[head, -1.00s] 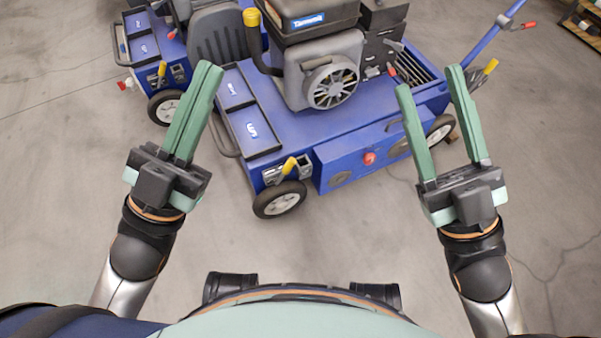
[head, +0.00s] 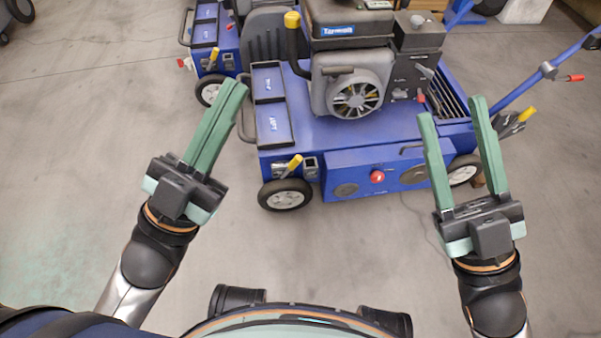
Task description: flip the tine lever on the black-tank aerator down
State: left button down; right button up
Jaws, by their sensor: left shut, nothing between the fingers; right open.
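The blue aerator (head: 400,132) with a black tank (head: 352,20) on its engine stands in front of me. A yellow-handled lever (head: 295,162) sits in a bracket at its near left corner, leaning up to the right. Another yellow-handled lever (head: 526,115) shows at its right end. I cannot tell from labels which one is the tine lever. My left gripper (head: 234,86) is shut and empty, left of the near lever and apart from it. My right gripper (head: 450,110) is open and empty, in front of the aerator's right part in the picture.
A second blue aerator (head: 206,32) stands behind on the left, with its own yellow lever (head: 211,57). A red knob (head: 377,177) is on the near side panel. A blue handlebar (head: 550,68) reaches out at the right. The concrete floor between me and the machine is clear.

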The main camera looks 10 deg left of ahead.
pick_arm(q)
jog(key=shift+s+d, duration=0.2)
pick_arm(e)
jog(key=shift+s+d, duration=0.1)
jog(key=shift+d, duration=0.05)
